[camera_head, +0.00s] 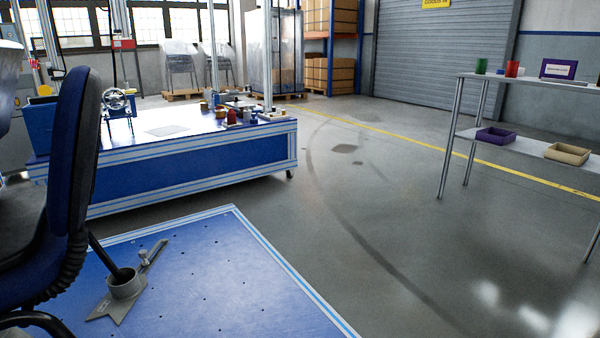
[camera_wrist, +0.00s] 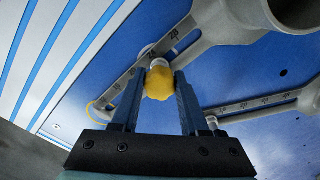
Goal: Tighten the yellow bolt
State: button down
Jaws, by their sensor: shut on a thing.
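The bolt's far end meets a pale metal piece at the arm's slot. In the head view, a grey clamp with a round socket and arms (camera_head: 126,287) sits on the blue platform (camera_head: 215,262). The yellow bolt and my gripper cannot be made out there.
A dark blue office chair (camera_head: 68,190) stands at the left of the head view, its dark post in the socket. A blue workbench (camera_head: 190,180) with tools is behind. A shelf rack (camera_head: 530,142) stands right. Grey floor between them is clear.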

jog(key=shift+r+m+p, duration=0.1)
jog(key=shift+m+p, duration=0.5)
jog(key=shift+m, duration=1.4)
jog(key=shift+c, duration=2.2)
grip_release()
jog(key=n, duration=0.3)
jog(key=shift+p, duration=0.3)
jog(key=shift+n, duration=0.5)
